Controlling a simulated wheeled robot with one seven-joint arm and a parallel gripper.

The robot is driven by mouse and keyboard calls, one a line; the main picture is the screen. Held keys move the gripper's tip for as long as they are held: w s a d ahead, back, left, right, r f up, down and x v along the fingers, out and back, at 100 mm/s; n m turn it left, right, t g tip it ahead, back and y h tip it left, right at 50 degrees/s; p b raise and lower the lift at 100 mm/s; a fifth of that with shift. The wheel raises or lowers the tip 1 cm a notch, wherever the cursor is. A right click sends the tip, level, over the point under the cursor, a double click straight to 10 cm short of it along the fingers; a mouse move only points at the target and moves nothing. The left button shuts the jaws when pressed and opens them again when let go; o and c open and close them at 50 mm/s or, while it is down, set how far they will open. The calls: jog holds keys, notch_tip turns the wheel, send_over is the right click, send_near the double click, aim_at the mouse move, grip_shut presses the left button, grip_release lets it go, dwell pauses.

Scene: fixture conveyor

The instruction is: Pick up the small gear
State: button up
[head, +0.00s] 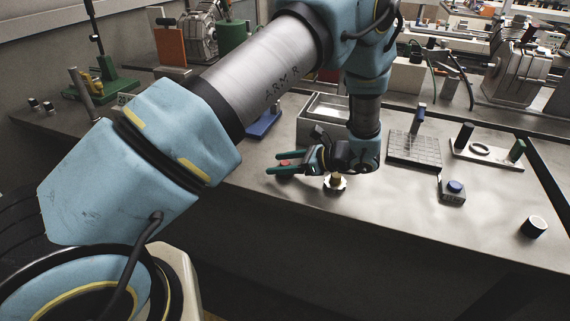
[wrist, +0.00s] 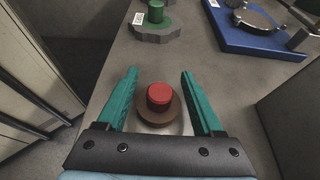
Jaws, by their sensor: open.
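My gripper (head: 273,163) is open low over the bench, its two green fingers pointing left in the head view. In the wrist view my gripper (wrist: 160,74) has a small round part with a red hub (wrist: 159,95) and a brown disc base between its fingers, with gaps on both sides. This red hub (head: 285,163) barely shows between the fingers in the head view. A grey toothed gear with a green hub (wrist: 155,14) stands farther ahead. A pale toothed part with a brass hub (head: 336,181) stands under my wrist. Which one is the small gear is not certain.
A blue fixture (wrist: 258,40) lies ahead right in the wrist view. A metal bin (head: 307,128) stands behind my gripper. A gridded plate (head: 414,150), a blue-button box (head: 453,192) and a dark cylinder (head: 534,227) are to the right. The bench's front edge is close.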

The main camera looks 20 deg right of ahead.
jog(key=shift+x, duration=0.85)
grip_shut()
